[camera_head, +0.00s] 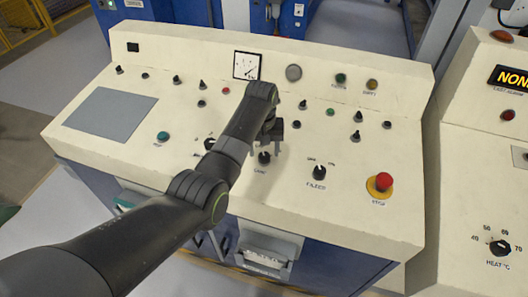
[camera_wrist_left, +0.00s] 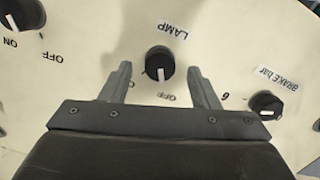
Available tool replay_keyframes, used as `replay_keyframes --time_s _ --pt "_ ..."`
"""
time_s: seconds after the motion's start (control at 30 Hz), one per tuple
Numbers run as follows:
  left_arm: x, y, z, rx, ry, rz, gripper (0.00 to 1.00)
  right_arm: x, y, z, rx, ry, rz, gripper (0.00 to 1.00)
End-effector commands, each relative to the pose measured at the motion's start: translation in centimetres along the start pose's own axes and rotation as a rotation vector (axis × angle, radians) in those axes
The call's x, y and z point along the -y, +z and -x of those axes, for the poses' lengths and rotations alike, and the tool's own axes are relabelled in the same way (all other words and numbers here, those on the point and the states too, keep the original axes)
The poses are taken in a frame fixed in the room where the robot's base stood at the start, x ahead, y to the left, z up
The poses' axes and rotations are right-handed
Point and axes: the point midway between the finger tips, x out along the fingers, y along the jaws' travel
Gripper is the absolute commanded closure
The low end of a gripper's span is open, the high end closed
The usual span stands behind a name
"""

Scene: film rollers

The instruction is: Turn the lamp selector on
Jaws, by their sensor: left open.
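The lamp selector is a round black knob (camera_wrist_left: 159,62) with a white pointer line, between the fingers in the left wrist view. Its LAMP label is above it there, upside down. The pointer line faces the OFF label; another label is partly hidden behind a finger. In the head view the knob (camera_head: 264,158) sits on the sloping cream panel, just below my left gripper (camera_head: 272,133). My right gripper is not in view.
The brake knob (camera_wrist_left: 265,105) is right of the lamp knob in the left wrist view, and another ON/OFF knob (camera_wrist_left: 22,14) is left. In the head view a red stop button (camera_head: 383,181) stands on a yellow base at the panel's right. Small knobs and buttons cover the cream console (camera_head: 130,165).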

Motion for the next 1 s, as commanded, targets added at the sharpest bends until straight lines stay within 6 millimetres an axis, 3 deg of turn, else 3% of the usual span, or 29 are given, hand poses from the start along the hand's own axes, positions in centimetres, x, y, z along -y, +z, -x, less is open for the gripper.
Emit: replay_keyframes --time_s 0.2,0.53,0.87,1.0 --pt "0.0 0.0 -1.9 0.000 -0.001 0.000 0.45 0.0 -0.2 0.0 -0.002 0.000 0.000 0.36" --pt "0.0 0.0 -2.2 -0.001 0.000 0.001 0.45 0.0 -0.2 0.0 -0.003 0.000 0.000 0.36" --pt "0.0 0.0 -2.2 -0.001 -0.001 0.001 0.88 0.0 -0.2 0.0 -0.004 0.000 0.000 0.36" --pt "0.0 -0.1 -2.1 -0.001 -0.001 -0.003 0.89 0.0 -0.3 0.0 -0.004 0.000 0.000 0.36"
